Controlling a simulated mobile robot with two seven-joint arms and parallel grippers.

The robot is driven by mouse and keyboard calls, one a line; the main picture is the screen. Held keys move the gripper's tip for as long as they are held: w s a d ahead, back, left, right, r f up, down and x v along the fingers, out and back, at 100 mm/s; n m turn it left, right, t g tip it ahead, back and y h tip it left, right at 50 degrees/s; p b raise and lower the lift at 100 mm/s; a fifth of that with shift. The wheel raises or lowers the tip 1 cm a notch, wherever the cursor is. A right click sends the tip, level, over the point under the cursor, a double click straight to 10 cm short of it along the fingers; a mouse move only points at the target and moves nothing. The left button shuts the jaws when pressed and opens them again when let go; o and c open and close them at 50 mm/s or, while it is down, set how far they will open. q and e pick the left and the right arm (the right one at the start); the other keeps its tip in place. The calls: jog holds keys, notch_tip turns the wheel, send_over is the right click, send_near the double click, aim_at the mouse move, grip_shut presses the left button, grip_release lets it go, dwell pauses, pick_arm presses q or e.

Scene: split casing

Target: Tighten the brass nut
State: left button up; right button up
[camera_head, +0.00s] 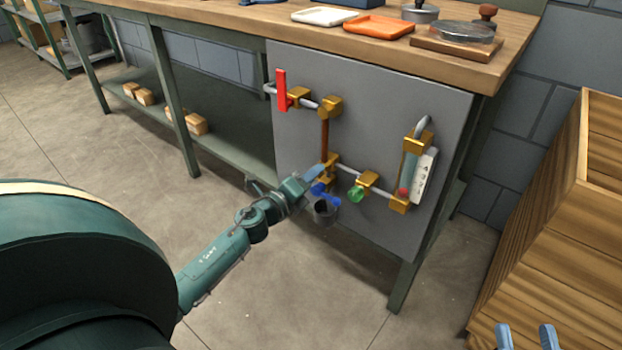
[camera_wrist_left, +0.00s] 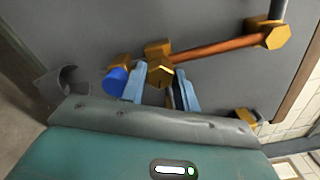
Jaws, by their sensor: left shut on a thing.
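The brass nut (camera_wrist_left: 160,73) sits at the lower end of the copper pipe (camera_head: 325,136) on the grey panel. My left gripper (camera_wrist_left: 158,88) has its blue fingers on both sides of the nut and is shut on it. In the head view my left gripper (camera_head: 322,172) reaches the lower pipe joint from the left and partly hides it. My right gripper (camera_head: 525,337) shows only its two blue fingertips at the bottom right edge, apart and with nothing between them.
A blue knob (camera_head: 319,189) and a dark cup (camera_head: 325,211) are close to my left gripper. A green knob (camera_head: 356,194), a red lever (camera_head: 281,90) and a sight tube (camera_head: 409,167) are on the panel. A wooden crate (camera_head: 585,140) stands at the right.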

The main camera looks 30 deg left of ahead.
pick_arm(q)
jog(key=shift+f+m+b, duration=0.1)
jog(key=shift+m+b, duration=1)
jog(key=shift+m, duration=5.3)
pick_arm(e)
jog(key=shift+a+r+y, duration=0.2)
jog(key=shift+r+y, duration=0.1)
jog(key=shift+y, duration=0.2)
jog(key=shift+t, duration=0.3)
pick_arm(q)
jog(key=o, duration=1)
jog(key=shift+c, duration=0.2)
